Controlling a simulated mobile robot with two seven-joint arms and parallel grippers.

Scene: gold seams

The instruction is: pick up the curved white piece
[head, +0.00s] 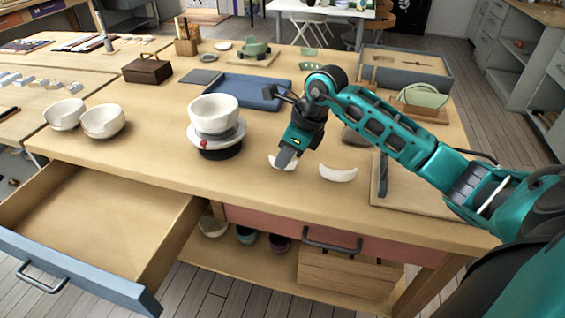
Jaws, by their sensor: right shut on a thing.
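A curved white piece (273,163) is at the fingertips of my right gripper (285,159), which points down and is shut on it. The fingers hide part of this piece. I cannot tell whether it touches the table or is slightly above it. A second curved white piece (338,174) lies on the table just right of the gripper. My left gripper is out of view.
A white bowl (213,110) stands on a round stand (216,146) left of the gripper. A blue tray (246,92) lies behind. Two white bowls (103,121) stand at the left. An open drawer (97,220) juts out at front left. The table front is clear.

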